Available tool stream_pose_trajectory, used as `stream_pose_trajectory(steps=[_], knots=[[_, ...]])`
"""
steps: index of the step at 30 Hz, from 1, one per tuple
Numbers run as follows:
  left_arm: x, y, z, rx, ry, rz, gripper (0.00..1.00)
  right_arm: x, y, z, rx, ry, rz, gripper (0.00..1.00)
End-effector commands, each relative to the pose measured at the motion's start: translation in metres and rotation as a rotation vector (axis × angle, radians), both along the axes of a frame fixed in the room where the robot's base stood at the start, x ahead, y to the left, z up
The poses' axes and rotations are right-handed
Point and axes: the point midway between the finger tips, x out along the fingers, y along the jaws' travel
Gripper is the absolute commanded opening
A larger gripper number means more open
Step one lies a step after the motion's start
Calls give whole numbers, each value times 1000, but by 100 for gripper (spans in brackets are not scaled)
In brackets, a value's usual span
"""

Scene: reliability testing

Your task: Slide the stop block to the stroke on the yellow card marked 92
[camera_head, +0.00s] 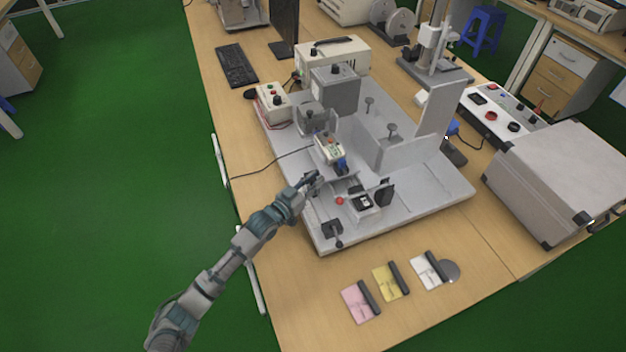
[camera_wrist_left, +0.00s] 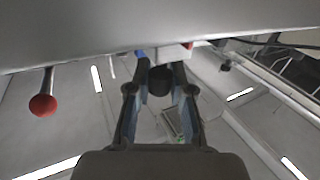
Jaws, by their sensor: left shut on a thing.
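My left gripper (camera_head: 314,177) reaches in from the left to the near left part of the grey test fixture (camera_head: 405,210). In the left wrist view its two fingers (camera_wrist_left: 160,88) are shut on a dark round knob (camera_wrist_left: 160,78), below a pale edge. I cannot tell whether this knob belongs to the stop block, which I cannot single out. The yellow card (camera_head: 387,284) lies on the table's near part between a pink card (camera_head: 356,303) and a white card (camera_head: 424,271); its marks are too small to read. My right gripper is not in view.
A red ball knob (camera_head: 340,201) stands close to the gripper; a red-ended lever (camera_wrist_left: 43,105) shows in the wrist view. A small unit with a dark display (camera_head: 363,203) sits on the fixture. A large grey case (camera_head: 560,180) stands at right. The near table corner is clear.

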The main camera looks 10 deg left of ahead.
Motion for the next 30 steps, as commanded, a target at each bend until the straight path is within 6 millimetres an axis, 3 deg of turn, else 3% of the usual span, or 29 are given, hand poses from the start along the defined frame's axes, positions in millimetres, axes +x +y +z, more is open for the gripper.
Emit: stream_pose_trajectory(steps=[3,11,12,15,25,30], knots=[[-1,0,0,-2,3,0,0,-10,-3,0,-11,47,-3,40],[-1,0,-1,-2,3,0,0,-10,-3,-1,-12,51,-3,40],[-1,0,-1,-2,3,0,28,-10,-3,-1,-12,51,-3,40],[-1,0,-1,-2,3,0,47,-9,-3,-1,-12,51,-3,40],[-4,2,-1,-1,3,0,47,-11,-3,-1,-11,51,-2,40],[-26,14,-2,2,3,0,47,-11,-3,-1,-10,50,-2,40]])
